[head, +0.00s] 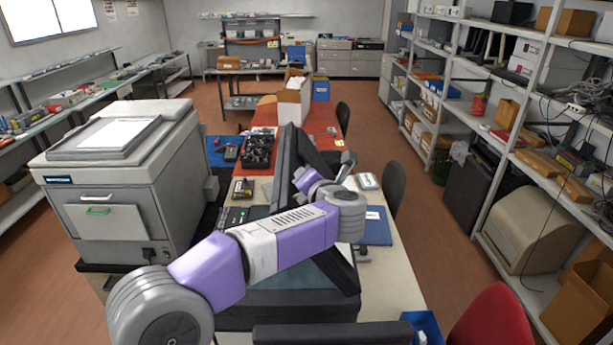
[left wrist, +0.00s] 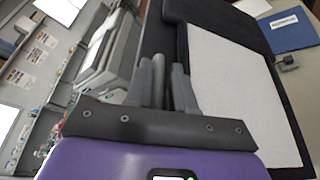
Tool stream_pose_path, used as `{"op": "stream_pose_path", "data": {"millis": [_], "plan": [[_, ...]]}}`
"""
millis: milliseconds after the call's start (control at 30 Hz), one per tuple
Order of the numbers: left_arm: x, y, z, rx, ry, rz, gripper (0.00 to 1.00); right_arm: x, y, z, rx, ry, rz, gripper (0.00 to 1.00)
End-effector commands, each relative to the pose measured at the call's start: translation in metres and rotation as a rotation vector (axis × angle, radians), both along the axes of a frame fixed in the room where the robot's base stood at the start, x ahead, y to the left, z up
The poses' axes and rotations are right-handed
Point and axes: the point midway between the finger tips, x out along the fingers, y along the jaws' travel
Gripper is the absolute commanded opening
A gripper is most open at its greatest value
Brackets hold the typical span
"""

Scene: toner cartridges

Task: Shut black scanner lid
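The black scanner (head: 285,305) stands on the table in the middle of the head view, partly covered by my left arm. Its black lid (head: 287,150) is raised and tilted. In the left wrist view a black panel with a pale inner face (left wrist: 235,85), seemingly the lid's underside, fills the right side. My left gripper (head: 301,176) is beside the lid in the head view, small and partly hidden by my wrist. In the left wrist view its grey fingers (left wrist: 165,85) are close together near the black edge. I cannot tell whether they are fully shut or touching it.
A large grey copier (head: 125,170) stands left of the scanner. A blue folder (head: 375,226) lies to its right, and a black tray of parts (head: 258,152) lies behind. Chairs (head: 393,187) stand along the table's right side. Shelves (head: 500,130) line the right wall.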

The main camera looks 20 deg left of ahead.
Motion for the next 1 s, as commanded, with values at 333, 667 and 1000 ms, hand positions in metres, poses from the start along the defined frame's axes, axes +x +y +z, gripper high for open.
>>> {"op": "stream_pose_path", "data": {"millis": [333,667,1000], "plan": [[0.0029,0.0031,-0.0014,0.0,0.0,0.0,0.2,0.0,0.0,0.0005,0.0,0.0,0.0,0.0],[0.003,0.0027,-0.0013,0.001,0.0,-0.001,0.0,-0.0001,0.0,0.0005,0.0,0.0,0.0,0.0],[0.0039,0.0008,-0.009,-0.032,-0.016,-0.022,0.0,0.0,0.0,-0.0088,0.0,0.0,0.0,0.0]]}}
